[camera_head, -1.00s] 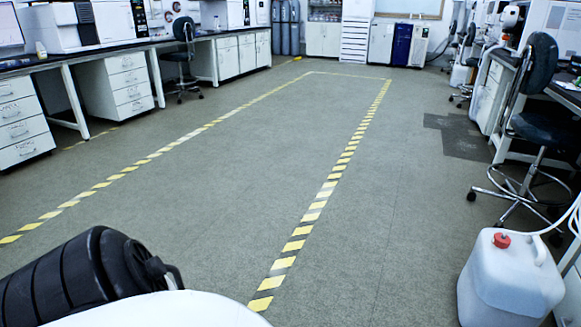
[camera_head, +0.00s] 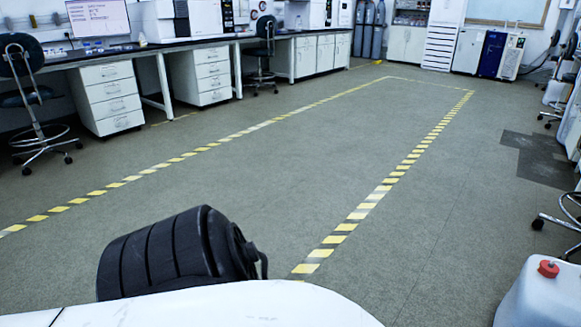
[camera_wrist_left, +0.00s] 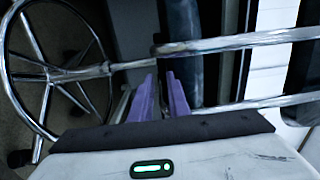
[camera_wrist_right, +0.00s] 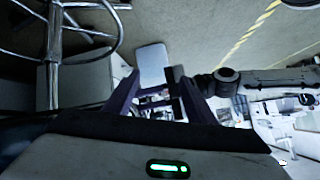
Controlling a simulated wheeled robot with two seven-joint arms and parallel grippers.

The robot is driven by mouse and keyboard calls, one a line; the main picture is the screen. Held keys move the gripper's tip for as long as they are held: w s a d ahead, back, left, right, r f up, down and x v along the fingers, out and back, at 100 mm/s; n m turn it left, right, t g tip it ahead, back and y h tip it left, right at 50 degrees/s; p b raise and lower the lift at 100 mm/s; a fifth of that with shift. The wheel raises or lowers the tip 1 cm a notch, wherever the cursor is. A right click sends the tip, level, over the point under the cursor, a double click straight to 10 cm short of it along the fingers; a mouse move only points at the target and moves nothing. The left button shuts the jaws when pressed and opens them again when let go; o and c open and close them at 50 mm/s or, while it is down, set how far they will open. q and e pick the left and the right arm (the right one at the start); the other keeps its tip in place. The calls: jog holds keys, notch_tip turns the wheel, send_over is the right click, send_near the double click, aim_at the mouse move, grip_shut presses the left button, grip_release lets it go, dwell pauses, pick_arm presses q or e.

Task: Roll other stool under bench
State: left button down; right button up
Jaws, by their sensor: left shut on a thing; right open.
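My left gripper (camera_wrist_left: 162,80), with purple fingers, is shut on chrome tubing of a stool (camera_wrist_left: 235,42) in the left wrist view. That stool's chrome ring and spoked base show at the left; the exact grip point is hard to see. My right gripper (camera_wrist_right: 155,82) is open, with nothing between its fingers. Chrome stool parts (camera_wrist_right: 85,32) show beside it in the right wrist view. In the head view, a dark blue stool (camera_head: 34,95) stands at the far left, another (camera_head: 266,50) stands by the rear bench, and a stool base (camera_head: 566,220) is cut off at right. Neither gripper shows there.
A bench (camera_head: 190,42) with white drawer units (camera_head: 112,97) runs along the left and back, with knee gaps between the units. A white canister with a red cap (camera_head: 545,295) stands at the lower right. Yellow-striped tape (camera_head: 340,227) marks the open, clear middle floor.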

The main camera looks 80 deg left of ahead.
pick_arm(q)
jog(key=shift+s+a+f, duration=0.15)
jog(key=shift+a+f, duration=0.2)
jog(key=shift+f, duration=0.35)
jog(key=shift+a+r, duration=0.15)
jog(key=shift+r, duration=0.1)
jog(key=c, duration=1.6)
grip_release()
jog(key=shift+c, duration=0.2)
jog(key=shift+o, duration=0.3)
jog(key=shift+r, duration=0.2)
jog(key=shift+d+r, duration=0.15)
jog(key=shift+d, duration=0.05)
jog(key=shift+p, duration=0.3)
jog(key=p+v, duration=0.3)
jog(key=v, duration=0.9)
jog(key=shift+r+p, duration=0.15)
jog(key=shift+p, duration=0.25)
